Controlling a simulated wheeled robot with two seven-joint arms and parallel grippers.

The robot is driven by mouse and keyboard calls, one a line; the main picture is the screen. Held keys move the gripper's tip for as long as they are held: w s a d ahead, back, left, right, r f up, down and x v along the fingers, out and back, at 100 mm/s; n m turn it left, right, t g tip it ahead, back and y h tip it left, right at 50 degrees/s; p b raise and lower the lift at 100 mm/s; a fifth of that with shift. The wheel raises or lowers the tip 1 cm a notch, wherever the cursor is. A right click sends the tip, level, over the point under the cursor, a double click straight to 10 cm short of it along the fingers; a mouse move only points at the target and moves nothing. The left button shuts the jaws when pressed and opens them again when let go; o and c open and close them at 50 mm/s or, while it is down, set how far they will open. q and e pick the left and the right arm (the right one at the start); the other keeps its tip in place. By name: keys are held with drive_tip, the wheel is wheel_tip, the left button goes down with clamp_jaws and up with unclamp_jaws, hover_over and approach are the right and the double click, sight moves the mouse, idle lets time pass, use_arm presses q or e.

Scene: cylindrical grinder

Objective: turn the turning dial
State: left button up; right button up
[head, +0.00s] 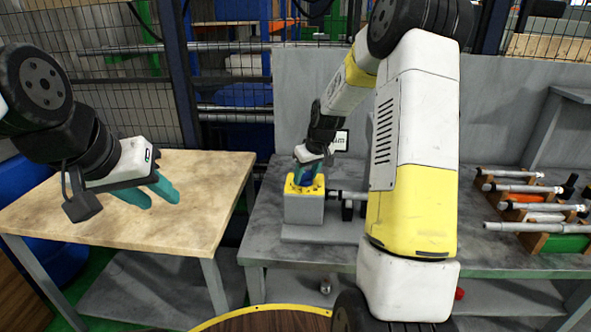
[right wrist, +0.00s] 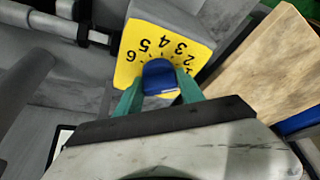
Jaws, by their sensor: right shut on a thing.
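The turning dial is a blue knob (right wrist: 159,77) on a yellow numbered face (right wrist: 134,58). In the head view the yellow face (head: 291,187) tops a grey block (head: 303,209) on the grey bench. My right gripper (right wrist: 160,88) is shut on the blue knob, with one green finger on each side of it. In the head view my right gripper (head: 307,175) comes down onto the dial from above and hides part of it. My left gripper (head: 160,193) is open and empty above the wooden table, with its two green fingers apart.
The wooden table (head: 215,180) at the left is bare. A horizontal grey shaft (head: 345,195) runs beside the dial block. Several metal cylinders rest in wooden racks (head: 540,243) on the grey bench (head: 450,250) at the right. A grey panel stands behind the bench.

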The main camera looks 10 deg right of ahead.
drive_tip(key=shift+d+n+y, duration=0.1)
drive_tip(key=shift+n+y, duration=0.2)
drive_tip(key=shift+n, duration=0.5)
drive_tip(key=shift+g, duration=0.3)
drive_tip(key=o, duration=1.3)
drive_tip(key=v, duration=0.8)
drive_tip(key=shift+f, duration=0.1)
